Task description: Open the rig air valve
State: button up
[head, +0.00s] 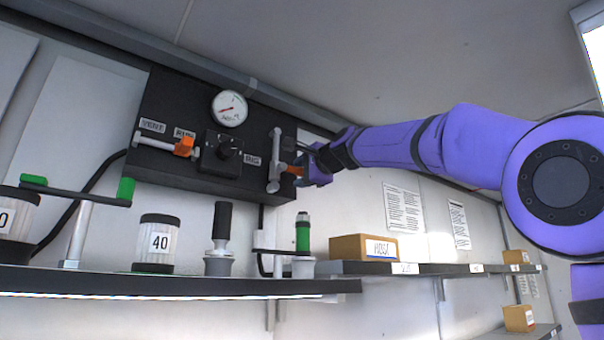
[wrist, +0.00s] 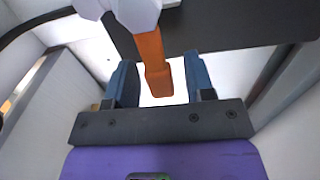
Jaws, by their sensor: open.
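A black panel (head: 160,105) on the wall carries two valves with orange handles. In the wrist view the orange handle (wrist: 152,62) reaches down between the fingers of my open gripper (wrist: 161,78). Gaps show on both sides of the handle, so the jaws are not closed on it. The left valve's orange handle (head: 184,146) is apart from my gripper.
A pressure gauge (head: 229,108) and a black knob (head: 228,147) sit on the panel. Below, a dark shelf (head: 190,284) holds a green-handled crank (head: 80,195), a jar marked 40 (head: 158,240) and upright fittings. A cardboard box (head: 363,247) stands on the right shelf.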

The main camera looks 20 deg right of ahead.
grip_shut()
